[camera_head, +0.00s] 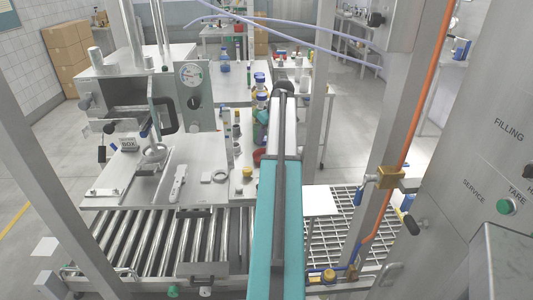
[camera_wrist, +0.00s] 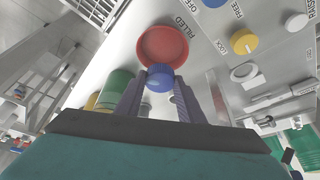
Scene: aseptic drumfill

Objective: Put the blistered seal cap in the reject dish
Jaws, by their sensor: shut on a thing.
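My gripper (camera_wrist: 159,92) shows at the bottom of the wrist view, its two dark fingers shut on a small blue ribbed cap (camera_wrist: 160,76). Whether this cap is blistered cannot be made out. A round red dish (camera_wrist: 163,46) lies just beyond the fingertips; the cap overlaps its near rim in the picture, and the height between them cannot be told. The dish looks empty where it shows. In the head view my arm hides most of the red dish (camera_head: 258,156) and hides the gripper's fingers.
In the wrist view, a yellow cap (camera_wrist: 243,41) and a white knob (camera_wrist: 296,21) are on the labelled pale surface right of the dish. A green cylinder (camera_wrist: 115,90) is close to the left finger. Bottles (camera_head: 260,80) stand near my arm in the head view.

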